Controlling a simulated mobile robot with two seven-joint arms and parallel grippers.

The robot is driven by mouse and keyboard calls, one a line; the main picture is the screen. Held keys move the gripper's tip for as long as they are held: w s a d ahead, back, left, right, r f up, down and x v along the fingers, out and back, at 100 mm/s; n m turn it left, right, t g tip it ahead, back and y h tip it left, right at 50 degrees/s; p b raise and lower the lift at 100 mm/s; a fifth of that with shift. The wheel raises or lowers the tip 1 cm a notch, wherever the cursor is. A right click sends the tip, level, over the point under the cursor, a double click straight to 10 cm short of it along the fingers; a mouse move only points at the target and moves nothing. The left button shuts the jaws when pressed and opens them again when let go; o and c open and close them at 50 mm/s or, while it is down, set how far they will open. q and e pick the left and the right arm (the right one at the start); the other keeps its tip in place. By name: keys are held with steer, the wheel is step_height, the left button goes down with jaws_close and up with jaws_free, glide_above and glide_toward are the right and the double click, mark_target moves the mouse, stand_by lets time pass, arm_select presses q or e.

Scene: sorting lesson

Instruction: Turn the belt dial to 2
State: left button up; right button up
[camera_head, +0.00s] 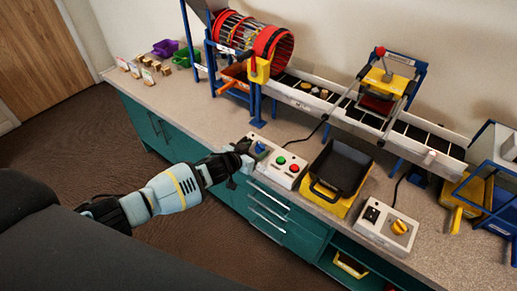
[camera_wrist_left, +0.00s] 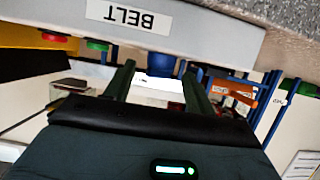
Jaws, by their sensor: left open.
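The belt control box (camera_head: 284,168) is white, with a blue dial (camera_head: 259,150) at its left end and a red and a green button beside it. Its BELT label (camera_wrist_left: 128,17) shows upside down in the left wrist view. My left gripper (camera_head: 246,152) is at the box's left end, close to the dial and partly covering that end. My right gripper is not in view.
A black tray on a yellow base (camera_head: 336,176) stands right of the box. Further right is another control box (camera_head: 386,230) with a yellow knob. Behind runs a conveyor (camera_head: 310,100) with a red-rimmed drum (camera_head: 270,45) and a press (camera_head: 385,85). Blocks and bins lie far left.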

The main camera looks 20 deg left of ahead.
arm_select(q)
steer(key=shift+x, duration=0.8)
steer(key=shift+w+f, duration=0.1)
steer(key=shift+w, duration=0.15)
steer(key=shift+c, duration=0.2)
steer(key=c, duration=0.9)
